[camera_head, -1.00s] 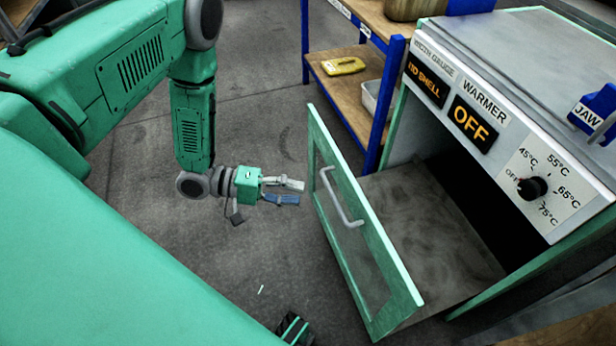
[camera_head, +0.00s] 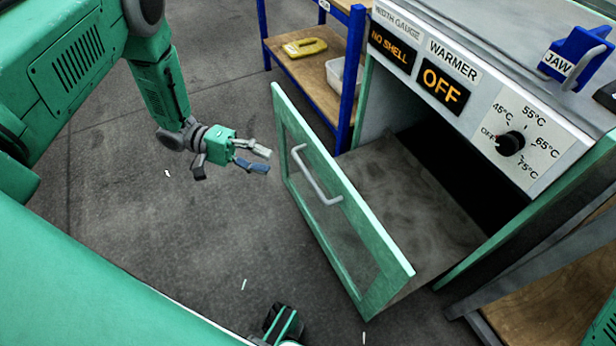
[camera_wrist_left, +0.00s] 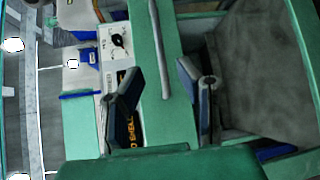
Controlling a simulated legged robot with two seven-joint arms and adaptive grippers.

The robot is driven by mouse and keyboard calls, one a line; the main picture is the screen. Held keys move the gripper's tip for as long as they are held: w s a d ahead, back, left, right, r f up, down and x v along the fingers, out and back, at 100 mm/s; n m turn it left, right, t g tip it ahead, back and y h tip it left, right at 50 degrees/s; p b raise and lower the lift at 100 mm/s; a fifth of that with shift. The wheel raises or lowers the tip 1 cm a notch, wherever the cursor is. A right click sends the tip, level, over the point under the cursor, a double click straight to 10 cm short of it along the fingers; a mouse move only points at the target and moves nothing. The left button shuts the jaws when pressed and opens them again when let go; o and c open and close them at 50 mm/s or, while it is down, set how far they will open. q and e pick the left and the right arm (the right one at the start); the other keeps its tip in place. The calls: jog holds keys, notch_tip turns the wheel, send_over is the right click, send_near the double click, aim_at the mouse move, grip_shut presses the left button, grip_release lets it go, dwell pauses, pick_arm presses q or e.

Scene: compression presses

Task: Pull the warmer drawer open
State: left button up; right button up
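The warmer (camera_head: 452,60) stands at the right with its display reading OFF. Its drawer stands open, with the green-framed front (camera_head: 345,215) well out from the cabinet and the grey drawer floor (camera_head: 395,195) showing behind it. The grey bar handle (camera_head: 318,175) on the front is free. My left gripper (camera_head: 268,161) is open and empty, a short way left of the handle and apart from it. In the left wrist view, the open fingers (camera_wrist_left: 156,68) show on either side of the grey handle (camera_wrist_left: 160,50) in the picture, with the green front behind. My right gripper is not seen.
A blue-legged shelf (camera_head: 347,85) with a yellow item (camera_head: 304,47) and a white bin (camera_head: 338,74) stands behind the drawer. A blue JAW piece (camera_head: 573,58) sits on top of the warmer. The floor (camera_head: 190,230) left of the drawer is mostly clear.

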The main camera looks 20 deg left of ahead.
aim_at(309, 176)
pick_arm(q)
jog(key=d, duration=0.3)
jog(key=w+d+f+b, duration=0.1)
jog(key=d, duration=0.3)
jog(key=d+b, duration=0.1)
jog(key=d, duration=0.3)
jog(key=shift+w+f, duration=0.15)
jog(key=shift+f, duration=0.1)
jog(key=shift+a, duration=0.1)
grip_shut()
